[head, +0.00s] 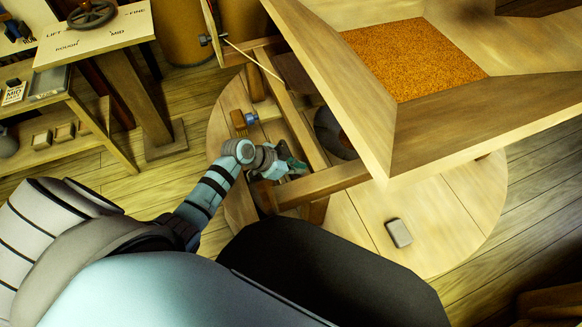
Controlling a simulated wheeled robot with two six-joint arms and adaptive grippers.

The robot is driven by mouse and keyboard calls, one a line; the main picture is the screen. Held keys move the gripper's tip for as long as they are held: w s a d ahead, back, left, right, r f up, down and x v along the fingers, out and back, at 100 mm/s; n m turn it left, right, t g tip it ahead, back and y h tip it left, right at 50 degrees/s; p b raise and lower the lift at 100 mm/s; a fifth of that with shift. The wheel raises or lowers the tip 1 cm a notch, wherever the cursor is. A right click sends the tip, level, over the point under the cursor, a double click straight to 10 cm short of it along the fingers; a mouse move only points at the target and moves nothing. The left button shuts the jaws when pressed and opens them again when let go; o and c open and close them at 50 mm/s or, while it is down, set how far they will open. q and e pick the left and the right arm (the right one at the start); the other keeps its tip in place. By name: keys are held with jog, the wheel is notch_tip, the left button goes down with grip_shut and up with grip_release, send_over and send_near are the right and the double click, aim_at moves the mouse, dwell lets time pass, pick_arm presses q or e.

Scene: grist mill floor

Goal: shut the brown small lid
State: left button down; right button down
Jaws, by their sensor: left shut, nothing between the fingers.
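I cannot pick out a brown small lid with certainty in the head view. The round wooden casing (365,225) lies under a wooden frame (322,184) and a large hopper. My left gripper (296,166) is low over the casing, beside the left part of the frame. It is shut and empty. Its fingertips are small and partly lost against the frame, so I cannot tell whether they touch anything. The hopper and frame hide part of the casing. My right gripper is not in view.
The hopper (441,143) holds orange-brown grain (412,58). A brush-like tool (240,119) lies left of the frame. A grey block (398,232) lies on the casing's front right. A stand with a handwheel (91,14) and shelves are at upper left. Plank floor shows between.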

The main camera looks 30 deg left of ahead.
pick_arm(q)
jog(key=f, duration=0.3)
jog(key=shift+s+a+f+b, duration=0.3)
jog(key=shift+s+a+b, duration=0.05)
jog(key=shift+s, duration=0.05)
